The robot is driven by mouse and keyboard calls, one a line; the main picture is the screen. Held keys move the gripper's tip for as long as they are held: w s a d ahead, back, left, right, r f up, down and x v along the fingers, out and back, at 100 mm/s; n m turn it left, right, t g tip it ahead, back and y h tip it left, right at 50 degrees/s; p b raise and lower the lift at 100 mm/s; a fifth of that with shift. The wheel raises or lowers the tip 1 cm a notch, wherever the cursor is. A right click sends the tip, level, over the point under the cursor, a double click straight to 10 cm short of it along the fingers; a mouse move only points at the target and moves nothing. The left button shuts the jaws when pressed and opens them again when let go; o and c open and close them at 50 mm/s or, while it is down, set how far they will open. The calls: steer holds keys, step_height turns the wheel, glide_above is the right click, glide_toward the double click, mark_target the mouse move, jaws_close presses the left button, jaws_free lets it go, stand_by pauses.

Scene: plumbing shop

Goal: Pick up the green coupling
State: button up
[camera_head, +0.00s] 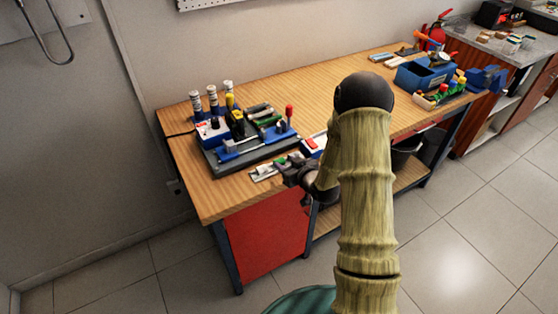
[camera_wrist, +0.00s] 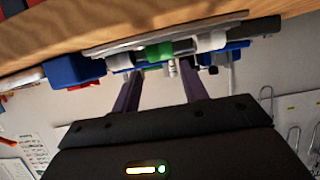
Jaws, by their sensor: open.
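The green coupling (camera_wrist: 160,52) shows in the wrist view near the top centre. It lies on its side between two pale fittings, on a grey tray (camera_wrist: 150,37). In the head view, a small green piece (camera_head: 280,161) at the bench's front edge appears to be the same coupling. My gripper (camera_wrist: 161,70) is open and empty. Its two dark fingers point towards the coupling, which appears between and just beyond their tips. In the head view, my gripper (camera_head: 299,172) is at the front edge of the bench, partly hidden by my arm.
A dark fixture board (camera_head: 240,155) with blue clamps and upright parts stands behind the tray on the wooden bench (camera_head: 215,205). A blue bin (camera_head: 425,76) and more parts are at the far right end. The middle of the bench is mostly clear.

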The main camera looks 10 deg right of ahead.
mark_target(279, 160)
steer(key=shift+w+f, duration=0.1)
steer(key=shift+w, duration=0.05)
steer(key=shift+w+a, duration=0.1)
steer(key=shift+p+x, duration=1)
steer(key=shift+x, duration=1.5)
steer(key=shift+a+f, duration=0.1)
steer(key=shift+a, duration=0.05)
steer(key=c, duration=0.7)
